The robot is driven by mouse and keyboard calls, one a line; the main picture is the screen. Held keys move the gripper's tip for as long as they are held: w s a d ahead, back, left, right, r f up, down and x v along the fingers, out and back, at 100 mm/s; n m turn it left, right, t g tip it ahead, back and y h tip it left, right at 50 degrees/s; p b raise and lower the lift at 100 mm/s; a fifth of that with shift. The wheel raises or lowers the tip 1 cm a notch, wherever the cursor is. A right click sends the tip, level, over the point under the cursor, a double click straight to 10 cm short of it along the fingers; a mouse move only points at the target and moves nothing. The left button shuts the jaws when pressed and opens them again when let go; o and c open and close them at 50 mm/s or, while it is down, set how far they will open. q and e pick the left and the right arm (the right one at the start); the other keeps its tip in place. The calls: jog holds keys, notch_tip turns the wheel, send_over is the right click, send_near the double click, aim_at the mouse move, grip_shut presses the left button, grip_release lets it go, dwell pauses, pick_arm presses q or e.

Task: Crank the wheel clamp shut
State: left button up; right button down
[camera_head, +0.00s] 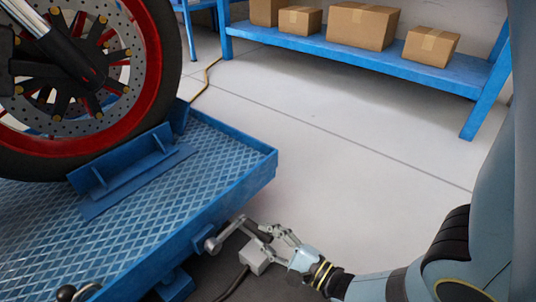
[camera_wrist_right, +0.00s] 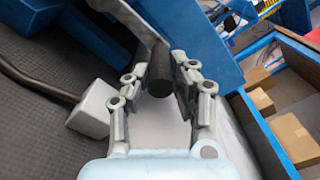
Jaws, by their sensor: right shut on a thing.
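The wheel clamp (camera_head: 130,166) is a blue bracket on the lift platform, beside the lower right of the motorcycle wheel (camera_head: 150,110). The grey crank (camera_head: 213,243) sits on the platform's side edge, and its arm slants up to the right. My right gripper (camera_head: 262,229) is at the outer end of the crank arm. In the right wrist view, the fingers (camera_wrist_right: 160,88) are shut on the dark crank handle (camera_wrist_right: 161,70), which lies between them. The grey crank arm (camera_wrist_right: 135,20) runs up from the handle. My left gripper is not in view.
A pale box (camera_head: 255,257) with a dark cable stands just below my right gripper. The blue ridged platform (camera_head: 215,155) fills the left. A blue shelf (camera_head: 400,68) with several cartons stands at the back. The floor between is clear. A black knob (camera_head: 66,292) shows bottom left.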

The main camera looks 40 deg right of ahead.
jog(key=shift+s+d+f, duration=0.1)
jog(key=shift+s+f, duration=0.05)
jog(key=shift+f, duration=0.2)
jog(key=c, duration=1.1)
grip_release()
jog(key=s, duration=0.4)
jog(key=s+d, duration=0.1)
jog(key=s, duration=0.6)
jog(key=shift+s+d+r, duration=0.1)
jog(key=shift+s+d, duration=0.2)
jog(key=shift+s, duration=0.1)
jog(key=shift+s, duration=0.1)
